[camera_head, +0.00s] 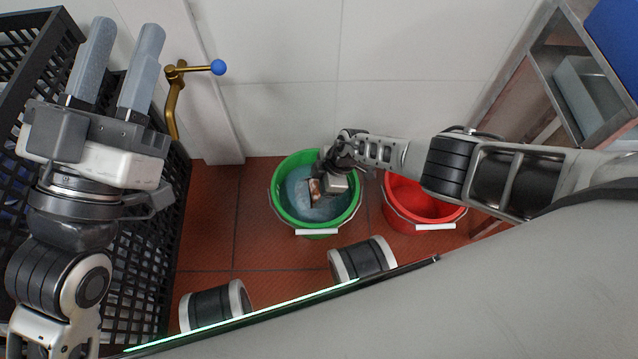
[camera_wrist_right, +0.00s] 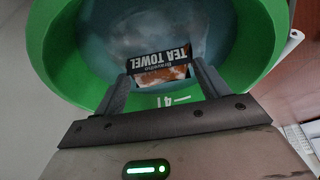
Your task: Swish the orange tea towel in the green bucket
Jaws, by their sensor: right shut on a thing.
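The green bucket (camera_head: 277,203) stands on the floor with grey-blue water in it. My right gripper (camera_head: 318,190) reaches down inside the bucket's rim. It is shut on the orange tea towel (camera_head: 315,187), a small packet-like piece. In the right wrist view the towel (camera_wrist_right: 162,73) shows a black "TEA TOWEL" label and an orange-brown patterned part between the fingers (camera_wrist_right: 163,88). The green bucket (camera_wrist_right: 62,50) surrounds it there. I cannot tell how deep the towel sits in the water. My left gripper (camera_head: 127,40) is open and empty at upper left, far from the bucket.
A red bucket (camera_head: 424,212) stands right of the green one, under my right arm. A black crate (camera_head: 150,262) is at left. A brass tap with a blue knob (camera_head: 218,67) is on the wall. A metal frame (camera_head: 545,60) stands at right.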

